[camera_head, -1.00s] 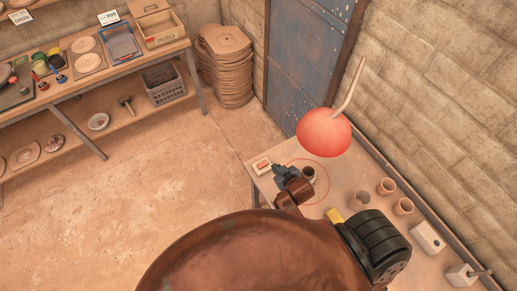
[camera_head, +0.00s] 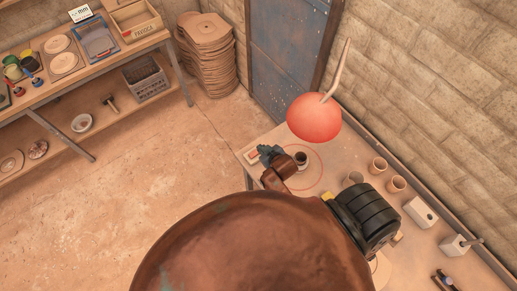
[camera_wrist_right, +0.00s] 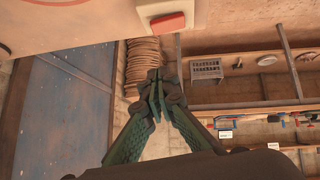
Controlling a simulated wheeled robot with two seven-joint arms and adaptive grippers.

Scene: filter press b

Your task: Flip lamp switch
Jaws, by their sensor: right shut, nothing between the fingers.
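The lamp (camera_head: 314,118) has a red dome shade on a pale arm and stands over the table by the wall. A switch with a red rocker on a white base (camera_head: 251,156) lies at the table's far left corner. The switch also shows large at the top of the right wrist view (camera_wrist_right: 168,21). My right gripper (camera_head: 264,151) is shut and empty beside the switch, partly covering it in the head view. In the wrist view its dark green fingers (camera_wrist_right: 156,82) meet at the tips, apart from the switch in the picture. My left gripper is not in view.
Several cups (camera_head: 378,166) and white boxes (camera_head: 420,212) stand along the wall side. A shelf (camera_head: 120,52) and a stack of boards (camera_head: 207,55) are across the floor.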

